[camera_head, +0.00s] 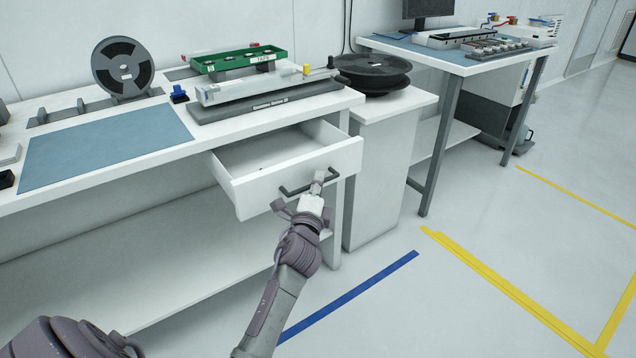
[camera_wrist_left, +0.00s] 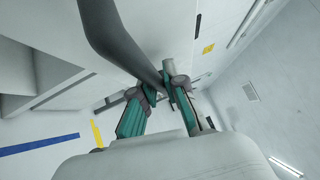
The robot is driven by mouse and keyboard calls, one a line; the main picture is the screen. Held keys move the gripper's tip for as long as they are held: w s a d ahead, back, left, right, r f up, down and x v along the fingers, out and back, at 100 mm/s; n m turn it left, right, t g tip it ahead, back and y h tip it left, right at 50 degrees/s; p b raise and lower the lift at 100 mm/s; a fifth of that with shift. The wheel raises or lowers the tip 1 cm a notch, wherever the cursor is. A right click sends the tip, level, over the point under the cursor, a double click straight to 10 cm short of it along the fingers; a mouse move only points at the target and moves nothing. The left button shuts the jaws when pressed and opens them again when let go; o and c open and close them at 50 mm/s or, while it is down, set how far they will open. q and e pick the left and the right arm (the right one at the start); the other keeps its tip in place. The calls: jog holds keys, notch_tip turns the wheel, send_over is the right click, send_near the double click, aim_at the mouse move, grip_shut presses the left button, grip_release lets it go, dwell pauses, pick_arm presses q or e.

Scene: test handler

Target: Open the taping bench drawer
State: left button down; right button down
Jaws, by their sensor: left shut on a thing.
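The taping bench drawer (camera_head: 262,160) is white and pulled well out from under the bench top (camera_head: 180,155). Its inside shows and looks mostly empty. A dark bar handle (camera_head: 291,191) runs across its front. My left gripper (camera_head: 317,187) is at the right part of this handle and shut on it. In the left wrist view the grey handle bar (camera_wrist_left: 115,40) passes between the green-padded fingers of the gripper (camera_wrist_left: 165,98). My right gripper does not show in either view.
The bench top holds a blue mat (camera_head: 105,143), a black reel (camera_head: 123,68) and a device with a green tray (camera_head: 238,60). A white cabinet (camera_head: 385,165) with a black reel (camera_head: 372,72) stands right of the drawer.

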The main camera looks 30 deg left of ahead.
pick_arm(q)
jog(key=shift+d, duration=0.1)
jog(key=shift+s+d+f, duration=0.1)
jog(key=shift+s+d, duration=0.1)
jog(key=shift+d, duration=0.25)
jog(key=shift+s+d, duration=0.2)
jog(key=shift+d, duration=0.25)
jog(key=shift+s+d, duration=0.2)
jog(key=shift+d, duration=0.15)
jog(key=c, duration=1.5)
grip_release()
jog(key=v, duration=0.7)
jog(key=shift+s, duration=0.15)
